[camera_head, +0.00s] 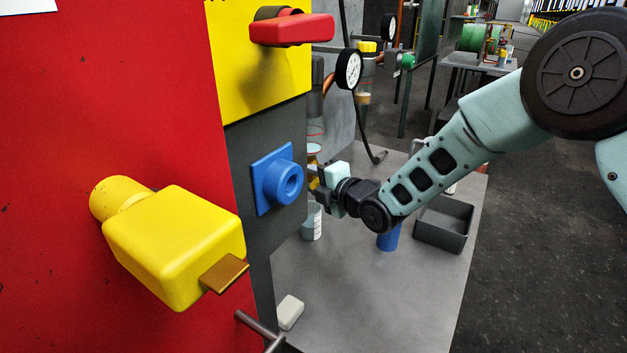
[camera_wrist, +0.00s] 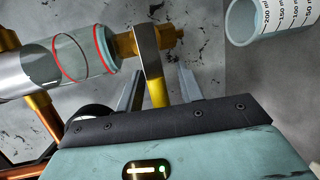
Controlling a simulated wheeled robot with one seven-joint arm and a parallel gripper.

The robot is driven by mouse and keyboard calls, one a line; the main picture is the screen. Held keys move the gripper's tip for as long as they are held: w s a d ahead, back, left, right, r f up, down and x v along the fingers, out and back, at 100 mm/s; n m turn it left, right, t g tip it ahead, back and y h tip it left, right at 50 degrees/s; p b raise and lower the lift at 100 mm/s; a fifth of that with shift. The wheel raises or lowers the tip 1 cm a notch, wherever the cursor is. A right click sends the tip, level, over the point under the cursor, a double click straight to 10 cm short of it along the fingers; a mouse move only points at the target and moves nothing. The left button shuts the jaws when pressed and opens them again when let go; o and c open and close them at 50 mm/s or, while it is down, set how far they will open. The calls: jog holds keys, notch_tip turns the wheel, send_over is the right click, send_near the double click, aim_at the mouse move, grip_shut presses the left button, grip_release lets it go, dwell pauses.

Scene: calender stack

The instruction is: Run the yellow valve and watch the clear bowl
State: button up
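The yellow valve lever (camera_wrist: 157,92) shows in the wrist view, with a grey upper part and a yellow end, on a brass fitting (camera_wrist: 167,38). The clear bowl (camera_wrist: 82,56), a transparent cylinder with red rings, lies left of that fitting in the picture; I cannot make out a liquid level. My gripper (camera_wrist: 160,84) is open, with a finger on each side of the lever and visible gaps. In the head view my gripper (camera_head: 317,184) is beside the grey machine panel, and the clear bowl (camera_head: 314,131) is partly hidden by the panel edge.
A graduated beaker (camera_head: 312,222) stands below my gripper and also shows in the wrist view (camera_wrist: 270,18). A blue cup (camera_head: 388,238), a grey bin (camera_head: 443,224) and a white block (camera_head: 290,312) are on the grey table (camera_head: 370,300). A blue socket (camera_head: 279,180) juts from the panel.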

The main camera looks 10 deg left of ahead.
jog(key=b+v, duration=0.4)
jog(key=v, duration=1.3)
jog(key=shift+d, duration=0.25)
jog(key=shift+s, duration=0.15)
jog(key=s+d+m+g+h, duration=0.4)
jog(key=s+d+m+h, duration=0.2)
jog(key=s+m, duration=0.5)
jog(key=s+d+f+m+g+h, duration=0.1)
jog(key=s+d+m+g+h, duration=0.4)
jog(key=s+d+m, duration=0.4)
jog(key=s+m+h+p, duration=0.1)
jog(key=s+m, duration=0.1)
jog(key=s, duration=0.5)
jog(key=shift+s+d+f, duration=0.25)
jog(key=shift+s+f, duration=0.05)
jog(key=shift+s, duration=0.1)
